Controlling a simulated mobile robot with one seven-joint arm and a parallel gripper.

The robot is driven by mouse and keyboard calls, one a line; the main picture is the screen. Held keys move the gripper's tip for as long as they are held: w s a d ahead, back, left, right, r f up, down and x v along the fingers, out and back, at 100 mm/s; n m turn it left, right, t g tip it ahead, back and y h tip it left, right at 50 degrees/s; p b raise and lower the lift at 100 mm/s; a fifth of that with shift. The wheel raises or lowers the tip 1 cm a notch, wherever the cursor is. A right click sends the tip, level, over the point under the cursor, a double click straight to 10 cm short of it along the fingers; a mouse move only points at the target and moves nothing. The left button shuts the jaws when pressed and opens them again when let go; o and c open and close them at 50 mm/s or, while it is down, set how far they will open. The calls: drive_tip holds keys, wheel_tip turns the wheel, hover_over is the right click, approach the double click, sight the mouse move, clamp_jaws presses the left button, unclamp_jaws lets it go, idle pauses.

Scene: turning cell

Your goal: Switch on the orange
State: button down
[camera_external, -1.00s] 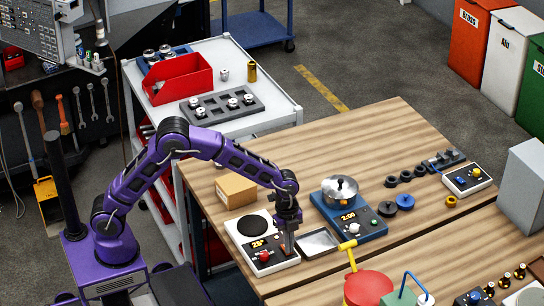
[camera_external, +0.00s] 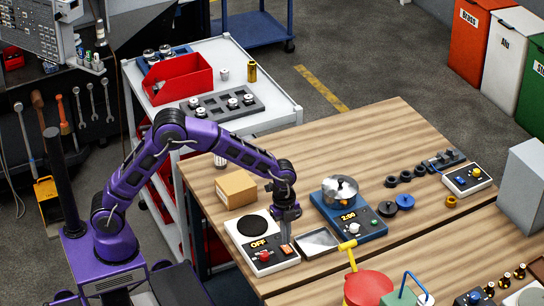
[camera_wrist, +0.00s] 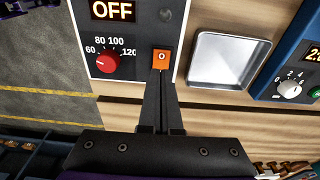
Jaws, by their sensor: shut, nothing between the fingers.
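The orange switch (camera_wrist: 161,60) is a small rocker marked "O" on the panel of a white hot plate unit (camera_wrist: 120,77). In the external view the switch (camera_external: 288,250) is at the front right of the unit (camera_external: 262,262), partly behind my fingers. The unit's display (camera_wrist: 113,10) reads OFF. A red dial (camera_wrist: 107,63) sits left of the switch. My gripper (camera_wrist: 161,74) is shut and empty, its fingertips just at the near edge of the switch. I cannot tell whether they touch it.
A shallow metal tray (camera_wrist: 228,60) lies right of the unit. A cardboard box (camera_external: 237,188) stands behind the hot plate. The bench top (camera_external: 300,150) behind is clear.

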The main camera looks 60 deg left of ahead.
sight(286, 247)
wheel_tip(286, 247, up, 12)
drive_tip(key=a, duration=0.1)
drive_tip(key=shift+a, duration=0.25)
drive_tip(key=shift+f, duration=0.1)
drive_tip(key=b, duration=0.3)
drive_tip(key=d+b, duration=0.1)
drive_tip(key=b, duration=0.2)
drive_tip(key=shift+w+f, duration=0.1)
drive_tip(key=shift+f, duration=0.2)
drive_tip(key=shift+d+r+b, duration=0.1)
drive_tip(key=shift+r+b, duration=0.25)
drive_tip(key=shift+r, duration=0.05)
drive_tip(key=f+b, duration=0.1)
drive_tip(key=f, duration=0.3)
drive_tip(key=d+f, duration=0.1)
drive_tip(key=f, duration=0.4)
drive_tip(key=f+b, duration=0.1)
drive_tip(key=f, duration=0.4)
drive_tip(key=shift+d+b, duration=0.3)
drive_tip(key=shift+d, duration=0.05)
